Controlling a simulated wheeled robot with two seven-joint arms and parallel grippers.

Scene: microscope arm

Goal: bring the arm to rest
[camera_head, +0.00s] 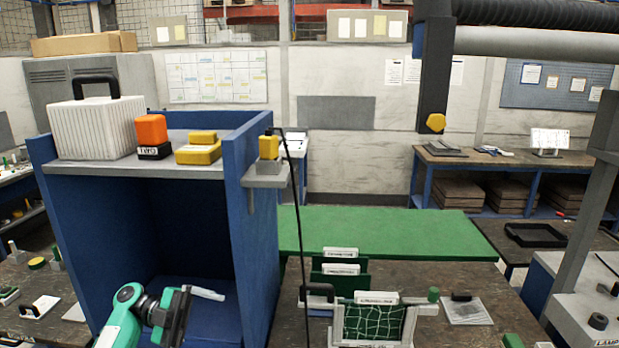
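A thick dark boom (535,14) comes in from the upper right, with a pale horizontal beam (540,43) just below it. A dark vertical post (434,75) hangs at their left end, with a yellow knob (436,122) at its bottom, in the air above the rear workbench. I cannot tell for certain which part is the arm of the task. My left gripper (188,298), on a teal and black arm, is at the lower left in front of the blue cabinet's opening; its finger gap cannot be made out. My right gripper is not in view.
The blue cabinet (258,215) carries a white case (95,127), an orange block (151,133) and a yellow block (199,148). A rack with a green net (374,322) stands at front centre. A slanted grey post (588,190) rises at right above a base labelled LAMP.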

